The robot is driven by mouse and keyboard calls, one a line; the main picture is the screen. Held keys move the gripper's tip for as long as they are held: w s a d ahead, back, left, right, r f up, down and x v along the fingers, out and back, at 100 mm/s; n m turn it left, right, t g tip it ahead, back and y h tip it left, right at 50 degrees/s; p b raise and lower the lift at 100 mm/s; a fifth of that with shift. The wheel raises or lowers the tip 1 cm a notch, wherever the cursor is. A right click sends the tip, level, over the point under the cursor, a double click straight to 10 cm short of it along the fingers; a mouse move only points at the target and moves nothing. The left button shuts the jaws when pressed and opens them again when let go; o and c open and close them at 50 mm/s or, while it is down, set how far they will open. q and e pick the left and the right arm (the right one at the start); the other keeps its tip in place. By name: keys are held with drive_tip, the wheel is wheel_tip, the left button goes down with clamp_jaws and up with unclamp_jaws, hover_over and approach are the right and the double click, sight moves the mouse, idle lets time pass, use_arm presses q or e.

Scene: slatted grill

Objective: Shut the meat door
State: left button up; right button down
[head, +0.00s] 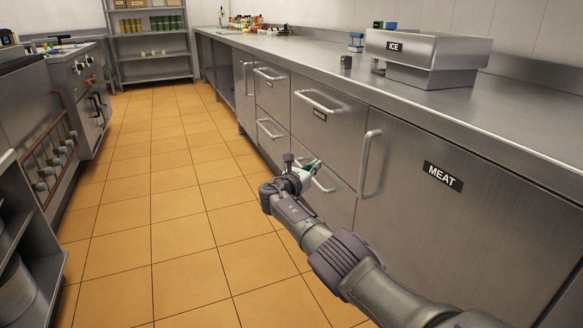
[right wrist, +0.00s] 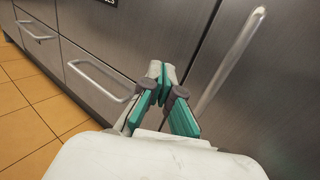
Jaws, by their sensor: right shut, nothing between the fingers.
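The meat door (head: 480,225) is a grey steel cabinet panel at the right of the head view, with a black MEAT label (head: 443,177). It looks flush with the cabinet front, with no clear gap. Its upright bar handle (head: 371,163) is on its left edge, and the handle also shows in the right wrist view (right wrist: 228,62). My right gripper (head: 314,166) is shut and empty, in front of the drawers left of that handle and apart from it. Its green-padded fingers (right wrist: 159,76) meet at the tips. My left gripper is out of view.
Several drawers with bar handles, such as the upper one (head: 320,101), line the counter left of the door. An ICE container (head: 425,48) stands on the counter (head: 515,115). The tiled floor (head: 180,220) is clear. Cooking equipment (head: 85,80) stands at left.

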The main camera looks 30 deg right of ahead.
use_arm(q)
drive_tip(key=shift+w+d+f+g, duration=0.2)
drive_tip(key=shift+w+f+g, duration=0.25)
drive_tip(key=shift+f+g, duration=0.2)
use_arm(e)
drive_tip(key=a, duration=0.5)
drive_tip(key=shift+w+a, duration=0.35)
drive_tip(key=shift+w, duration=0.05)
drive_tip(key=shift+f, duration=0.1)
